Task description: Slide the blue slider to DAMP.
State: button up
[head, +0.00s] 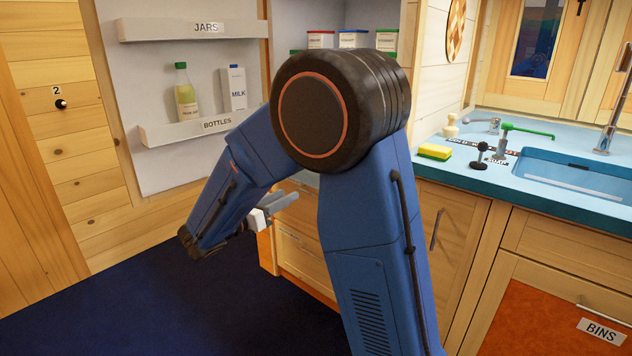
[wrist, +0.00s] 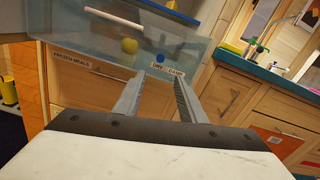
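The blue slider (wrist: 160,57) is a small round blue knob on the front of a clear drawer (wrist: 100,45) in the wrist view. It sits just above the DRY label (wrist: 158,64), at the left. The DAMP label (wrist: 175,71) is to its right. My gripper (wrist: 160,78) is open, its two grey fingers apart and nothing between them. In the picture the fingertips point up toward the labels, below the slider, and look apart from it. In the head view my gripper (head: 272,208) is partly behind my arm, and the slider is hidden.
A yellow-green apple (wrist: 129,45) is behind the clear front. A FROZEN MEALS drawer (wrist: 85,80) is below. Fridge door shelves (head: 200,125) with bottles stand open at left. The counter (head: 465,165) with its sink is at right. The dark blue floor (head: 130,310) looks clear.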

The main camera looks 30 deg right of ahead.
jog(key=x, duration=1.6)
jog(key=shift+d, duration=0.15)
jog(key=shift+c, duration=0.2)
grip_shut()
jog(key=shift+s, duration=0.1)
